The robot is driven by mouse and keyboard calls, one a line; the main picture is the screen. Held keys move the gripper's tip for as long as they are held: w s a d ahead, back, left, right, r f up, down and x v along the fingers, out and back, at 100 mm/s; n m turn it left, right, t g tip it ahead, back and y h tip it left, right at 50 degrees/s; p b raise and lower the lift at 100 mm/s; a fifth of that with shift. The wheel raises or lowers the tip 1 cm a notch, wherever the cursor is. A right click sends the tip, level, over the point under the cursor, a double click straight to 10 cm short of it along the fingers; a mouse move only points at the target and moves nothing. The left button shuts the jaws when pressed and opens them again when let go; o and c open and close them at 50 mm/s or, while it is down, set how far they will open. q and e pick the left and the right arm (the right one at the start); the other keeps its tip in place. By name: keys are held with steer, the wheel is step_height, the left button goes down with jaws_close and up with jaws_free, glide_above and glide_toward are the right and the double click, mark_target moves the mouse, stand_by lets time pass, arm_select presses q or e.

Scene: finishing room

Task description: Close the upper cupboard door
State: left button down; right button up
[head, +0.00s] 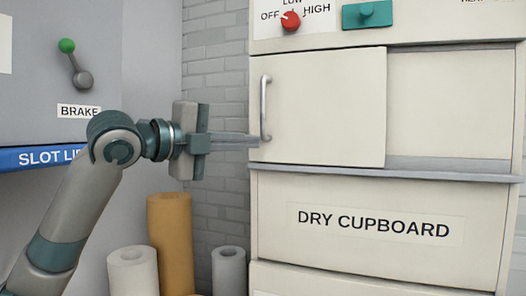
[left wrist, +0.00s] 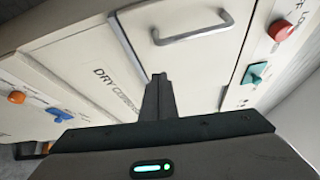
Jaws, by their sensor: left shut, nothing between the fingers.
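The upper cupboard door (head: 335,110) is a cream panel over the left half of the upper cupboard front. A grey upright bar handle (head: 265,108) sits near its left edge. To its right is a set-back cream panel or opening (head: 450,105); I cannot tell which. My left gripper (head: 252,140) is shut and empty, its fingers pointing right at the door's left edge, by the handle's lower end. I cannot tell whether they touch. In the left wrist view the shut fingers (left wrist: 159,80) point toward the door (left wrist: 190,62), with the handle (left wrist: 195,32) beyond them. My right gripper is not in view.
Below is a panel marked DRY CUPBOARD (head: 375,225), under a grey ledge (head: 440,172). Above are a red knob (head: 290,21) and a teal switch (head: 367,14). Several rolls, one brown (head: 170,240), stand lower left. A grey cabinet with a BRAKE lever (head: 75,65) is at left.

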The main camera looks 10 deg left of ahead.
arm_select(q)
steer(key=shift+s+a+r, duration=0.1)
steer(key=shift+s+a, duration=0.15)
steer(key=shift+s, duration=0.3)
steer(key=shift+s+a+r, duration=0.1)
steer(key=shift+s+a, duration=0.1)
steer(key=shift+s, duration=0.3)
